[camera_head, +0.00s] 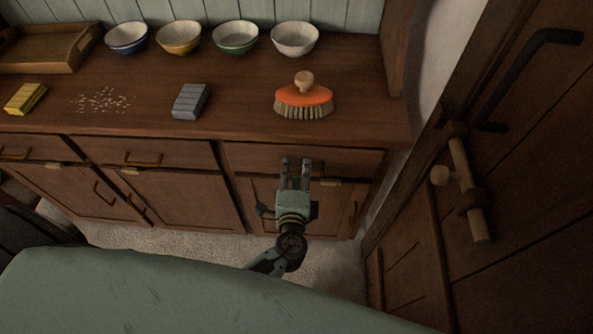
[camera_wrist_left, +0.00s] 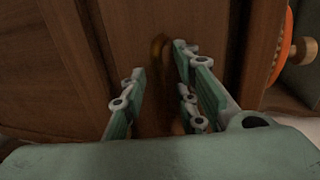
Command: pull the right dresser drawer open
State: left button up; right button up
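The right dresser drawer (camera_head: 250,157) is a dark wood front below the counter, and it looks shut, flush with its frame. My left gripper (camera_head: 296,163) is in front of it, fingers pointing at the drawer front. In the left wrist view the gripper (camera_wrist_left: 158,88) has its two fingers apart, with the brass drawer handle (camera_wrist_left: 159,48) showing in the gap between them. I cannot tell whether either finger touches the handle. In the head view the handle is mostly hidden by the fingers. My right gripper is not in view.
An orange brush (camera_head: 304,97) stands on the counter above the drawer. A grey sponge (camera_head: 190,101), a yellow sponge (camera_head: 25,98), crumbs (camera_head: 103,101), several bowls (camera_head: 236,37) and a wooden tray (camera_head: 48,55) are further left. A wooden door (camera_head: 520,190) stands to the right.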

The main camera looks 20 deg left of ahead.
pick_arm(q)
jog(key=shift+c, duration=0.5)
jog(key=c, duration=0.5)
grip_shut()
jog(key=shift+s+f, duration=0.1)
jog(key=shift+f, duration=0.05)
